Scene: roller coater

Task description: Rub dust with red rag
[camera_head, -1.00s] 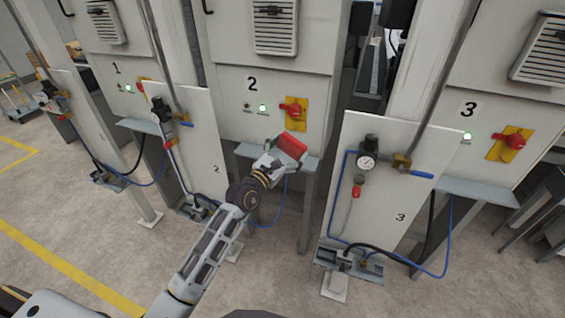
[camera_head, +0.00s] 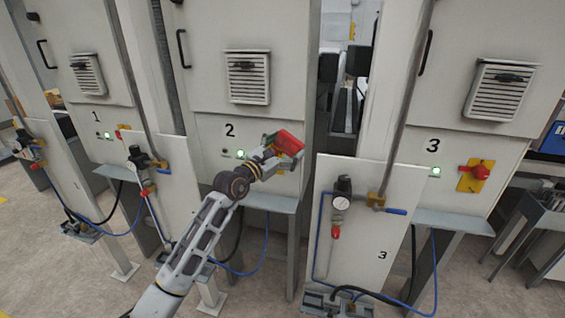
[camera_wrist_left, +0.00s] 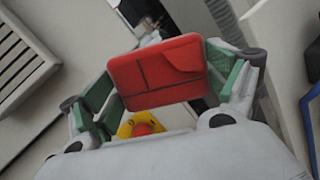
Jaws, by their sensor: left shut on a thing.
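The red rag (camera_head: 289,143) looks like a flat, folded red block. My left gripper (camera_head: 274,147) is shut on it and holds it up in front of cabinet 2, near its yellow and red switch. In the left wrist view the rag (camera_wrist_left: 157,71) sits between the green-padded fingers of my left gripper (camera_wrist_left: 165,88). The red knob on a yellow plate (camera_wrist_left: 141,124) shows just below the rag there and is partly hidden. I cannot make out any dust. My right gripper is not in view.
Cabinet 2 has a louvred vent (camera_head: 248,78) above my gripper and a grey shelf (camera_head: 268,201) below it. Panel 3 (camera_head: 365,225) with a gauge and blue hoses stands to the right. Cabinet 3 has a red switch (camera_head: 474,174). The gap between cabinets is narrow.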

